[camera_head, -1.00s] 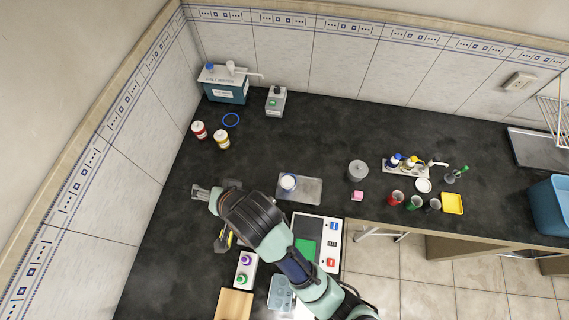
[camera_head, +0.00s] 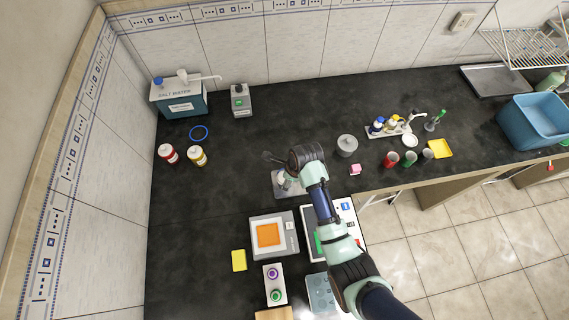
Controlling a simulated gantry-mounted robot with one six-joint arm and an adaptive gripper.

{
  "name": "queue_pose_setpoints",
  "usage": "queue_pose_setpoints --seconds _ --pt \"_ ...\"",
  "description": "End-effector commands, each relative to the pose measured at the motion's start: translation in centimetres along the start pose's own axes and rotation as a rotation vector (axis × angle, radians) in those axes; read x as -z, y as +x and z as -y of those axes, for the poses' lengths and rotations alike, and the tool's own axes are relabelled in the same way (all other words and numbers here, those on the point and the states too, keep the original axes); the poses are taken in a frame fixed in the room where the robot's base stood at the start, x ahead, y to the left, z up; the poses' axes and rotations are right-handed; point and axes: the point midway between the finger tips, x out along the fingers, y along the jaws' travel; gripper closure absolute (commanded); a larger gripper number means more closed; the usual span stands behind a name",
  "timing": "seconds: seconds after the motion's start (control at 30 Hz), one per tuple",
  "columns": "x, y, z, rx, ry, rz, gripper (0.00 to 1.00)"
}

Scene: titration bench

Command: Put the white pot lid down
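My gripper (camera_head: 272,157) is over the back edge of a grey metal tray (camera_head: 279,190) in the middle of the bench. Its fingers are small and dark against the black bench, and I cannot make out whether they are open or hold anything. A small white pot (camera_head: 283,179) on the tray is mostly hidden by my wrist, so I cannot tell whether its lid is on. A flat white disc (camera_head: 410,141), perhaps a lid or dish, lies in front of the bottle rack on the right. No lid shows clearly in my gripper.
A grey lidded canister (camera_head: 347,145) and a pink cube (camera_head: 355,169) are right of the tray. A scale with an orange top (camera_head: 268,235) is in front. Red (camera_head: 168,154) and yellow (camera_head: 198,156) jars stand left. The bench between jars and tray is clear.

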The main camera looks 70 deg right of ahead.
Motion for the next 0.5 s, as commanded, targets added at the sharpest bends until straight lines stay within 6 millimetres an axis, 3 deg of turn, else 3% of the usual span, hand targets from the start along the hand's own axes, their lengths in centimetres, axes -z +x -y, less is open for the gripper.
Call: queue_pose_setpoints --seconds 0.2,0.5 --pt "0.0 3.8 -0.1 -0.001 -0.001 -0.001 0.13" --pt "0.0 4.3 -0.1 0.0 -0.002 0.0 0.16"
